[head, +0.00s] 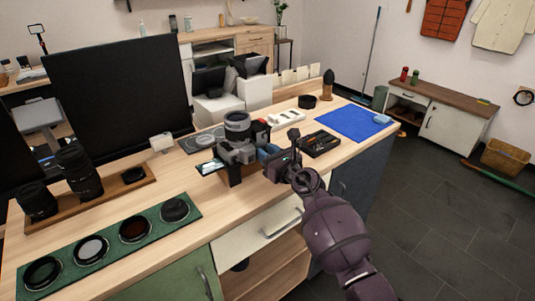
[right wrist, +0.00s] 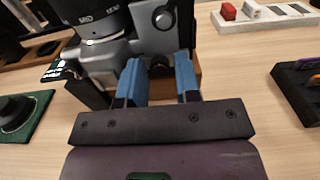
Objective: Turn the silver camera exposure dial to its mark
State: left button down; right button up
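The silver and black camera (head: 236,152) stands on a dark support on the wooden table, its large black lens (head: 237,124) pointing up. In the right wrist view the camera body (right wrist: 112,58) fills the upper left, with the lens (right wrist: 95,15) above it. A round dark dial with a silver rim (right wrist: 163,18) sits on its side, beyond my fingertips. My right gripper (head: 272,153) is beside the camera on its right. In the right wrist view its blue fingers (right wrist: 159,72) are apart, with a small dark knob showing between their tips; contact cannot be told. The dial's mark is not readable. My left gripper is not in view.
A green mat (head: 112,262) with several round filters lies front left, and a wooden tray (head: 100,196) with lenses stands behind it. A black tool tray (head: 318,143) and a blue cloth (head: 352,122) lie right of the camera. A large dark monitor (head: 118,88) stands behind left.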

grip_shut()
jog(key=shift+r+m+p, duration=0.3)
jog(key=shift+m+p, duration=0.25)
jog(key=shift+m, duration=0.45)
jog(key=shift+f+m, duration=0.15)
jog(key=shift+m, duration=0.15)
jog(key=shift+f, duration=0.15)
grip_release()
jog(key=shift+p, duration=0.3)
